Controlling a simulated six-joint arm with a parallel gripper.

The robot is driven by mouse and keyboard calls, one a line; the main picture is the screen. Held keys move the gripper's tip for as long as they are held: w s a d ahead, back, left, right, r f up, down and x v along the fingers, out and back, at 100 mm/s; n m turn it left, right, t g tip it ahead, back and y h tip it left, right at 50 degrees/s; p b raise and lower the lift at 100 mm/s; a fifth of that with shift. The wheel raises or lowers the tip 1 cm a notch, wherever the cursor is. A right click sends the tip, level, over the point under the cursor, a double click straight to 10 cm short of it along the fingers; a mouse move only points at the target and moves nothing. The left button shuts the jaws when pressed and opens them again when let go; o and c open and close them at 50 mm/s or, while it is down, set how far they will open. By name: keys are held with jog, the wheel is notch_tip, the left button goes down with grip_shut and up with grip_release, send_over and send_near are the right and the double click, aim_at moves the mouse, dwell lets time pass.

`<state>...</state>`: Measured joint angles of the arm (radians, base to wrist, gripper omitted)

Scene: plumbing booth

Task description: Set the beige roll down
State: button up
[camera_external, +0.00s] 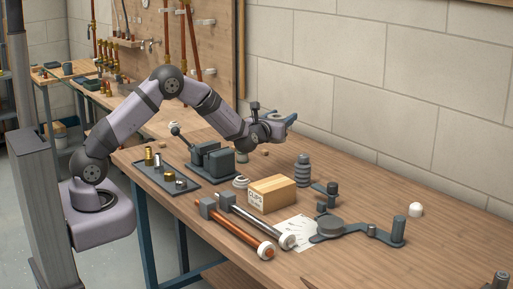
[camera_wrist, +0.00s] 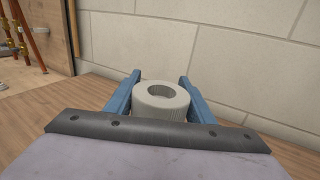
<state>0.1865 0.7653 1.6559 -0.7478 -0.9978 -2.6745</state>
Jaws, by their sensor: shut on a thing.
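The beige roll (camera_wrist: 160,104) stands upright between the two blue fingers of my gripper (camera_wrist: 161,78) in the wrist view, its round hole facing up. Both fingers press close along its sides, so the gripper is shut on it. The roll's lower part is hidden behind the dark gripper bar. In the external view my gripper (camera_external: 289,121) reaches out over the back of the wooden bench (camera_external: 350,200), near the block wall. The roll is not clearly made out there, and its gap to the bench cannot be told.
A cardboard box (camera_external: 271,194), a dark stacked cylinder (camera_external: 303,171) and a grey vise-like block (camera_external: 212,160) stand nearby. Copper and steel pipes (camera_external: 240,230) lie at the front. A small white piece (camera_external: 416,209) sits right. Bare bench lies between the cylinder and this piece.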

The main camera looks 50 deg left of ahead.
jog(key=shift+s+d+f+m+t+h, duration=0.3)
jog(key=shift+s+d+f+m+h, duration=0.3)
jog(key=shift+d+f, duration=0.25)
jog(key=shift+d+r+h, duration=0.3)
jog(key=shift+d+r, duration=0.2)
jog(key=shift+r, duration=0.1)
jog(key=shift+w+d+r, duration=0.1)
jog(key=shift+r, duration=0.2)
jog(key=shift+f+p, duration=1.25)
jog(key=shift+f, duration=3.75)
jog(key=shift+f, duration=0.15)
jog(key=o, duration=1.2)
jog(key=shift+c, duration=0.2)
